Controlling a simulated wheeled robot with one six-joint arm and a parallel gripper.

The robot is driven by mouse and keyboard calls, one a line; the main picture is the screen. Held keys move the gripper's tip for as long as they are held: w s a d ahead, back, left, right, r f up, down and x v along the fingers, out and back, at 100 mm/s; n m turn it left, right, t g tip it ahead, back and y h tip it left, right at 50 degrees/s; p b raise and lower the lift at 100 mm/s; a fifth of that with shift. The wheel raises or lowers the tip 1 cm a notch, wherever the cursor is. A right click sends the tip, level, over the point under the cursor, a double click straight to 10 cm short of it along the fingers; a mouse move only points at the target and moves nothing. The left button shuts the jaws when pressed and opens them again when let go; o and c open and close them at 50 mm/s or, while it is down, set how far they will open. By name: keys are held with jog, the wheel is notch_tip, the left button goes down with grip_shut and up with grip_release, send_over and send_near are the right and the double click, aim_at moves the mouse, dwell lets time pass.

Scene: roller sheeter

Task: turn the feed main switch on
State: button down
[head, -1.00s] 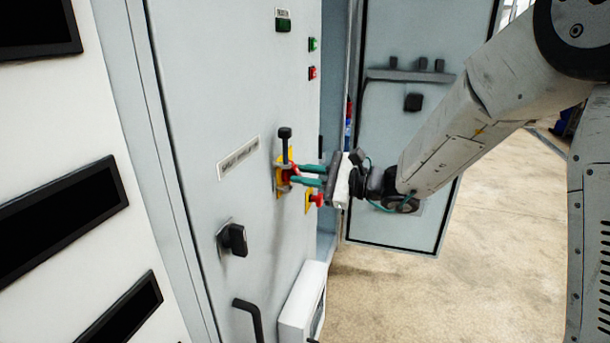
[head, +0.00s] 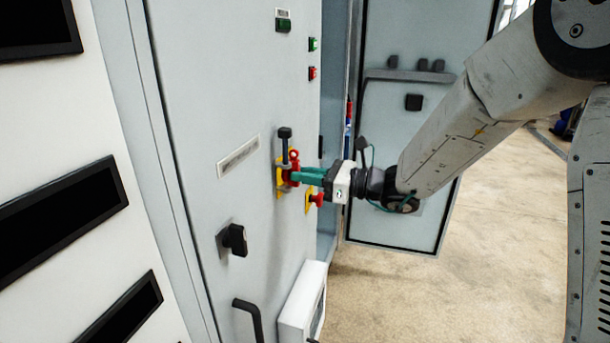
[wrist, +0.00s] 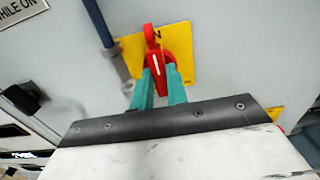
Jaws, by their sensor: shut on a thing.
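The feed main switch is a red rotary handle (head: 293,157) on a yellow plate (head: 280,172) on the grey cabinet door. In the wrist view the red handle (wrist: 154,64) has a white line and a ring-shaped end at the top, over the yellow plate (wrist: 183,58). My gripper (head: 294,176) has teal fingers, shut on the red handle from either side. It also shows in the wrist view (wrist: 160,78), with one finger on each side of the handle. The fingertips hide part of the handle in the head view.
A dark bar with a black knob (head: 285,134) stands beside the yellow plate. A red button (head: 317,199) sits just below my gripper. A black rotary knob (head: 234,239) and a door handle (head: 248,318) are lower left. An open door (head: 400,150) stands behind my wrist.

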dwell(0.5)
jog(key=c, duration=1.4)
grip_release()
jog(key=shift+d, duration=0.1)
jog(key=v, duration=0.7)
jog(key=shift+s+d, duration=0.15)
jog(key=shift+d, duration=0.1)
